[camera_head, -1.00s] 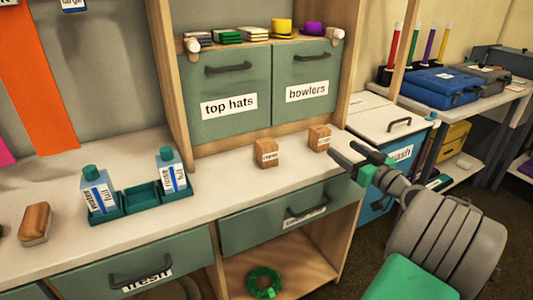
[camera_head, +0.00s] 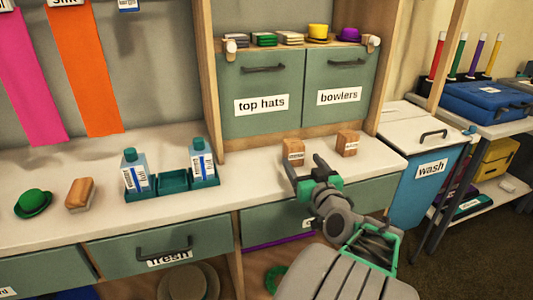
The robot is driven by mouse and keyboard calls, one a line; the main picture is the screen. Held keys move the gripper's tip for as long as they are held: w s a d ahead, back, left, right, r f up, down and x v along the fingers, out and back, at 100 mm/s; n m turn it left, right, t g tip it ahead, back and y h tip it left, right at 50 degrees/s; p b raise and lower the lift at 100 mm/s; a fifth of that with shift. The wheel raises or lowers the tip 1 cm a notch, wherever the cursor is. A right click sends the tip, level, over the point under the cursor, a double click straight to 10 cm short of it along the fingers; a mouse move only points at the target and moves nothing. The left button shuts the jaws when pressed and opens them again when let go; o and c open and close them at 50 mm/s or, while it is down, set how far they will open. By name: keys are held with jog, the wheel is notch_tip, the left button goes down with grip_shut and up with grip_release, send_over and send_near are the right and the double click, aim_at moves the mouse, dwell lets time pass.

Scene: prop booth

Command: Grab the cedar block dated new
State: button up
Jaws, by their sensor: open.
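Two small wooden blocks stand on the white counter below the cabinet doors. The left block (camera_head: 293,151) and the right block (camera_head: 347,143) each carry a small white label, too small to read surely, so I cannot tell which is dated new. My gripper (camera_head: 307,170) is open and empty, its fingers apart, just in front of the left block and to the left of the right block. In this view one finger comes close to the left block's lower edge; I cannot tell whether they touch.
Two labelled bottles (camera_head: 135,170) stand in a green tray (camera_head: 173,181) left of the blocks. A wooden-backed brush (camera_head: 79,194) and a green hat (camera_head: 33,203) lie farther left. A blue bin (camera_head: 427,175) marked "wash" stands right of the counter.

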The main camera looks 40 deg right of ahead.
aim_at(297, 151)
jog(key=shift+w, duration=0.2)
jog(key=x, duration=0.7)
jog(key=shift+r, duration=0.3)
jog(key=shift+c, duration=0.4)
jog(key=shift+d, duration=0.1)
jog(key=c, duration=1.4)
jog(key=shift+r, duration=0.1)
